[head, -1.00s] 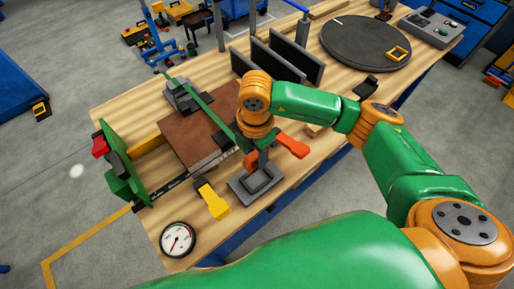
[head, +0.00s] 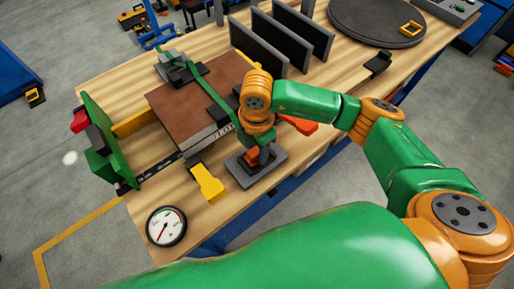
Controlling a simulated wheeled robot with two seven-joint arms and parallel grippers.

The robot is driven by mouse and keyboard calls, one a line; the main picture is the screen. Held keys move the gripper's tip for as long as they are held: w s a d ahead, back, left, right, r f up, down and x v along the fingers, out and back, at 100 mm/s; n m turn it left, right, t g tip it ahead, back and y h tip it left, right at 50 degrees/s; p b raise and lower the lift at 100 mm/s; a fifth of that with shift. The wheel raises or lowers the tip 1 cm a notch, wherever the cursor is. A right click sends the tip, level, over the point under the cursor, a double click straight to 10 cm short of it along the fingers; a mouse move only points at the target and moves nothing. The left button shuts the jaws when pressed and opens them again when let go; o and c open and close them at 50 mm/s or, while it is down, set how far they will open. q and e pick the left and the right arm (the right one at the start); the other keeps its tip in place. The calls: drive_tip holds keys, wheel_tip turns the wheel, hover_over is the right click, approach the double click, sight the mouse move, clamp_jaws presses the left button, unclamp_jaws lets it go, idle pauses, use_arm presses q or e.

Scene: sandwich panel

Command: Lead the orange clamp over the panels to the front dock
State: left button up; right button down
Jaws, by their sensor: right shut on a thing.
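The orange clamp (head: 252,158) is mostly hidden under my right gripper (head: 254,147), which is shut on it. The clamp is at the grey front dock (head: 236,168), inside its outline in the head view; whether it touches the dock's floor I cannot tell. A green strap (head: 207,92) runs from a grey block at the back of the table, over the brown panels (head: 180,112), to my right gripper. The panels lie stacked. My left gripper is out of view.
A green end plate with a yellow bar (head: 132,123) stands left of the panels. A yellow-handled tool (head: 208,183) and a gauge (head: 166,226) lie near the front edge. An orange object (head: 300,125) lies right of my gripper. Black upright plates (head: 300,33) and a turntable (head: 375,20) stand behind.

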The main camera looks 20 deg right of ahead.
drive_tip(key=shift+c, duration=1.7)
unclamp_jaws()
wheel_tip(320, 180, up, 7)
drive_tip(key=shift+r+b, duration=0.1)
drive_tip(key=shift+b, duration=0.6)
